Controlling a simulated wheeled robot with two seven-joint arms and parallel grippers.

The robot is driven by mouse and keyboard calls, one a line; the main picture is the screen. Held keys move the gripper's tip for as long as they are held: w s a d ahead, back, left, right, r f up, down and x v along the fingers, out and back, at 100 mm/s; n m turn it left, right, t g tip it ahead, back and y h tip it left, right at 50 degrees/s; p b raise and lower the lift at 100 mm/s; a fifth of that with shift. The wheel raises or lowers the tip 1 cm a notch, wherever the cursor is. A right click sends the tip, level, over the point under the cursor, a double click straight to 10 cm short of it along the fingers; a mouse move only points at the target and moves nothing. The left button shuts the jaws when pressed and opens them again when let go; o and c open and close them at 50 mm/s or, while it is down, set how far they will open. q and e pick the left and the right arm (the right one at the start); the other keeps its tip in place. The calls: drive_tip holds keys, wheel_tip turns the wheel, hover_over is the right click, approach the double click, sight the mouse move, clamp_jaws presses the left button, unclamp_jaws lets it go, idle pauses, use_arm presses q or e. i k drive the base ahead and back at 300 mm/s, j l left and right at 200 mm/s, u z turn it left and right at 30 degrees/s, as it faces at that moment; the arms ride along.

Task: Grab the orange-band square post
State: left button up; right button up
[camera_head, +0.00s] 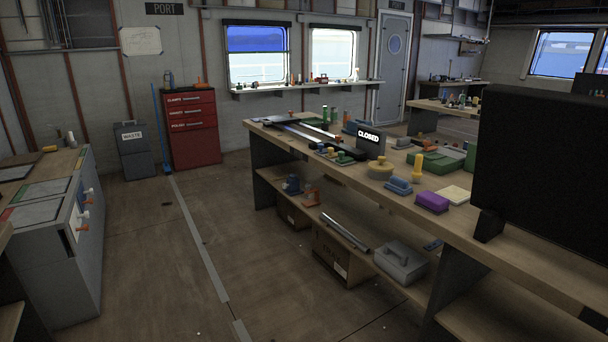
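I cannot pick out an orange-band square post for certain. Several small upright pieces stand on the long wooden workbench (459,220), among them a yellow post (417,168) and green cylinders (333,114); any bands on them are too small to tell. More small upright pieces stand on the left cabinet, including a pale one (71,138). White and orange fittings (84,228) stick out from the cabinet's side. Neither of my grippers shows in the head view.
A black panel (540,165) blocks the workbench's right end. A "CLOSED" sign (370,140), a purple block (432,202) and a blue piece (398,186) stand on the bench. The floor (160,260) between the left cabinet (75,275) and the bench is clear. A red drawer cabinet (193,135) stands behind.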

sight(347, 113)
drive_tip(key=i, duration=0.65)
drive_tip(key=i+z, duration=0.1)
drive_tip(key=i, duration=0.55)
drive_tip(key=i+j+z, duration=0.1)
drive_tip(key=i, duration=0.6)
drive_tip(key=i+j, duration=0.15)
drive_tip(key=i, duration=0.5)
drive_tip(key=i+j+z, duration=0.3)
drive_tip(key=i, duration=0.2)
drive_tip(key=i+l, duration=0.05)
drive_tip(key=l, duration=0.05)
